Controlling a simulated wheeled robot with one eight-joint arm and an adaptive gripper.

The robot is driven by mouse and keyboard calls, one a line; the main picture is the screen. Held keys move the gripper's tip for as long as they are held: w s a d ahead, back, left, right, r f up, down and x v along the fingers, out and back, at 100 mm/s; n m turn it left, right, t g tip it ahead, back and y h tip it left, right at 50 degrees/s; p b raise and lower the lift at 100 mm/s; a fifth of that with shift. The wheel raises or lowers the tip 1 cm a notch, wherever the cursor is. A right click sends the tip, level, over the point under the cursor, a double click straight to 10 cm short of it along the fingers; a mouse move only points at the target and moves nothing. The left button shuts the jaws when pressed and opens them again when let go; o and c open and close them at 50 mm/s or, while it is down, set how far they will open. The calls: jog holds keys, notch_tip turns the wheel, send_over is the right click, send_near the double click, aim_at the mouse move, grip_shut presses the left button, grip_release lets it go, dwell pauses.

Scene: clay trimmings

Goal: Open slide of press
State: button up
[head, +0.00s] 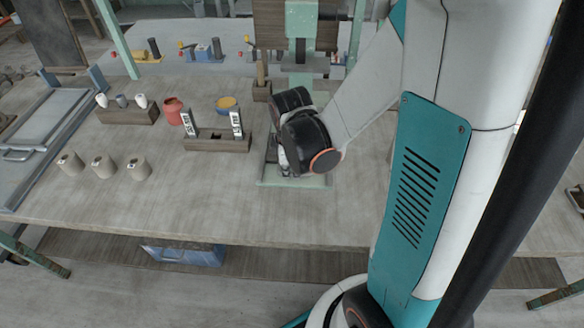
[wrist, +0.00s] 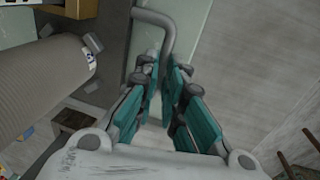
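The press (head: 301,25) is a pale green frame at the back of the table, with a flat pale green base plate (head: 312,182). My gripper reaches down over this base and is mostly hidden behind my black wrist in the head view. In the wrist view, a grey bent bar (wrist: 170,32), like a handle, runs down to my gripper's teal fingertips (wrist: 166,72). The fingertips are close together on either side of the bar's lower end, with a narrow gap between them. I cannot tell whether they touch the bar. The slide cannot be made out clearly.
Left of the press stand a wooden holder with two labelled pieces (head: 215,145), a red pot (head: 173,110) and a yellow-topped bowl (head: 226,105). The table front (head: 200,215) is clear.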

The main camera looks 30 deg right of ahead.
jog(key=o, duration=0.4)
jog(key=shift+r, duration=0.15)
jog(key=r, duration=0.3)
jog(key=s+a+r, duration=0.1)
jog(key=r, duration=0.3)
jog(key=s+r, duration=0.1)
jog(key=r, duration=0.3)
jog(key=shift+a+r, duration=0.15)
jog(key=shift+r, duration=0.1)
jog(key=shift+s+a+r+m+t+y, duration=0.15)
jog(key=shift+s+a+r+m+t, duration=0.95)
jog(key=shift+m, duration=0.8)
jog(key=shift+s+a+r+m+t+y, duration=0.2)
jog(key=shift+s+a+r+m+t, duration=0.85)
jog(key=shift+m, duration=0.85)
jog(key=shift+s+a+r+m+t+y, duration=0.15)
jog(key=shift+s+a+r+m+t, duration=0.6)
jog(key=shift+r+m, duration=0.9)
